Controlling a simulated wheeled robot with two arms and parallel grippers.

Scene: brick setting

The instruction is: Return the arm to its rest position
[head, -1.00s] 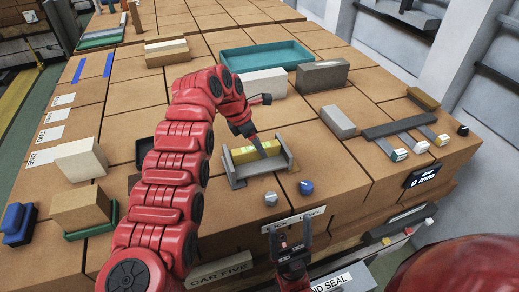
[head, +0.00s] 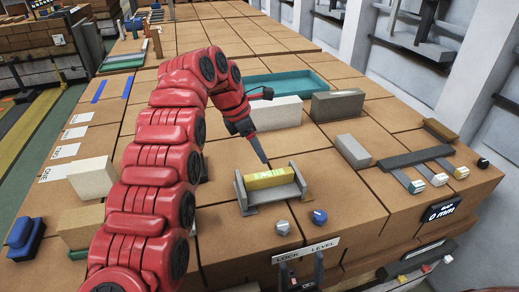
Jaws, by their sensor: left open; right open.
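My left gripper (head: 258,149) is at the end of the red arm that comes in from the left. Its dark, thin tip points down, just above and behind a yellow block (head: 270,179). The gripper is open, with nothing seen in it, and a small gap shows between its tip and the block. The yellow block lies in a grey cradle (head: 290,198) with upright end plates. My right gripper is out of view.
Two knobs, one grey (head: 282,228) and one blue (head: 319,216), stand in front of the cradle. A teal tray (head: 290,82), a white brick (head: 275,113) and a grey brick (head: 337,104) are behind. A display (head: 441,212) is at the right edge.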

